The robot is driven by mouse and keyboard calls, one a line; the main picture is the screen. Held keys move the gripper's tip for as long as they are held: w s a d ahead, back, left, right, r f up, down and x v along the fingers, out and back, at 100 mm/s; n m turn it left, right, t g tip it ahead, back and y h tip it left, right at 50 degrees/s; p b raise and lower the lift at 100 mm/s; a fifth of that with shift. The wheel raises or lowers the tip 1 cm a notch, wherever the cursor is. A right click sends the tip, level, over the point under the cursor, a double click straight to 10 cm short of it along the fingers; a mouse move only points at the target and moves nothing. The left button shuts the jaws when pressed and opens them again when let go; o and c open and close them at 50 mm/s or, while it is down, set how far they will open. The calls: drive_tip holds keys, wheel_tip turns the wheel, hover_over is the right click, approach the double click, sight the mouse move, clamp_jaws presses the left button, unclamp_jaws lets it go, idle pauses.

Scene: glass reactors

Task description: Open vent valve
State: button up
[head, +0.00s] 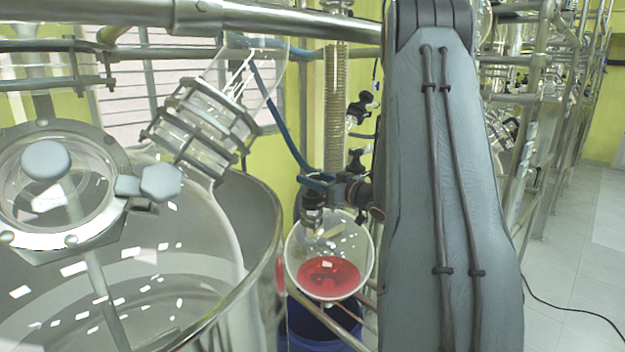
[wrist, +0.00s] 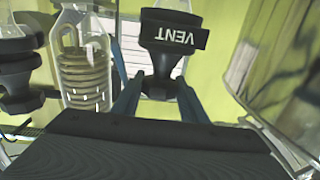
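The vent valve (wrist: 173,38) shows in the wrist view as a black knob with a white "VENT" label that reads upside down. It is at the top centre, just beyond my gripper (wrist: 157,83). In the head view my grey arm hides the gripper, and I cannot tell the vent valve from other fittings there.
A glass coil condenser (wrist: 85,60) and black fittings (wrist: 18,75) stand left in the wrist view; a large clear glass vessel (wrist: 275,75) is close on the right. In the head view, a big reactor (head: 225,215) and a round flask with red liquid (head: 330,272) stand left of my arm.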

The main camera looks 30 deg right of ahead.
drive_tip(key=n+g+y, duration=0.1)
drive_tip(key=n+y, duration=0.1)
drive_tip(key=y, duration=0.1)
drive_tip(key=shift+d+n+y, duration=0.15)
drive_tip(key=shift+n+y, duration=0.15)
drive_tip(key=shift+y, duration=0.1)
drive_tip(key=n+g+y, duration=0.2)
drive_tip(key=y, duration=0.1)
drive_tip(key=shift+f, duration=0.1)
drive_tip(key=n+g+y+b, duration=0.1)
drive_tip(key=n+g+y, duration=0.2)
drive_tip(key=shift+w+b, duration=0.1)
drive_tip(key=shift+b, duration=0.3)
drive_tip(key=shift+n+g+y+b, duration=0.3)
drive_tip(key=shift+n+g+y, duration=0.2)
drive_tip(key=shift+g+y, duration=0.1)
drive_tip(key=o, duration=0.9)
drive_tip(key=shift+c, duration=0.2)
drive_tip(key=shift+a+r+p, duration=0.2)
drive_tip(key=shift+p, duration=0.1)
